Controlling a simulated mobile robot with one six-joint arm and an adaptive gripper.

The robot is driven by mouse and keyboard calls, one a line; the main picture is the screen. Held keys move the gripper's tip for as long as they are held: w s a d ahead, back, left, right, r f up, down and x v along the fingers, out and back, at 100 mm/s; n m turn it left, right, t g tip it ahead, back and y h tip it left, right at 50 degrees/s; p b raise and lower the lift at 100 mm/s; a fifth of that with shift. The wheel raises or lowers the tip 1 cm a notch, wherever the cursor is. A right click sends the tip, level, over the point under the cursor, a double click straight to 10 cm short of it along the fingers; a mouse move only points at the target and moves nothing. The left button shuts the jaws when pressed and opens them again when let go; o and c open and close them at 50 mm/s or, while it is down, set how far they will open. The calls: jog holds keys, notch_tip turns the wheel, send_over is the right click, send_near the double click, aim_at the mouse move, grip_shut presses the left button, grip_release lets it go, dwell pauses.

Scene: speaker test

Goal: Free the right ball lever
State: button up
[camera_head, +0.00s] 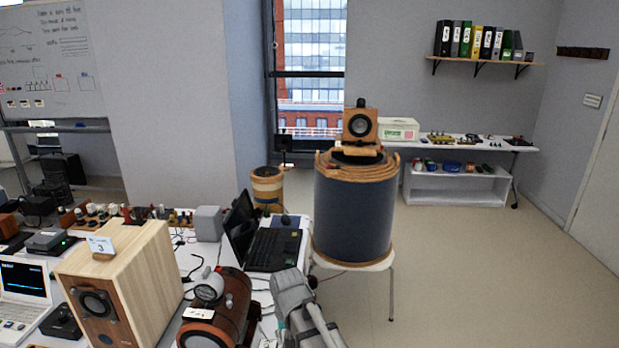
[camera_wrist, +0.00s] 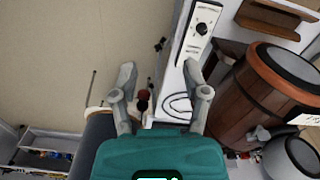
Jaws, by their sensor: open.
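A dark red ball on a short dark stem, which looks like a ball lever (camera_wrist: 143,95), shows in the wrist view. It lies between the fingers of my gripper (camera_wrist: 160,80), nearer the left finger. The fingers are spread apart, and I see nothing clamped between them. In the head view a small dark ball (camera_head: 313,282) shows just right of my grey arm end, beside the table's edge; I cannot tell for sure that it is the same ball. My fingertips are not clear there. I cannot make out a second ball lever or what holds this one.
A brown wooden drum-shaped device (camera_head: 232,300) stands close on the left, and also at right in the wrist view (camera_wrist: 255,100). A large blue cylinder (camera_head: 352,215) bears a small speaker (camera_head: 360,126). A laptop (camera_head: 272,248) and a wooden speaker (camera_head: 140,275) crowd the table. Floor at right is clear.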

jog(key=s+d, duration=0.2)
jog(key=d, duration=0.9)
jog(key=s+d+m, duration=0.1)
jog(key=s+d, duration=0.2)
jog(key=d, duration=0.8)
jog(key=shift+m, duration=0.3)
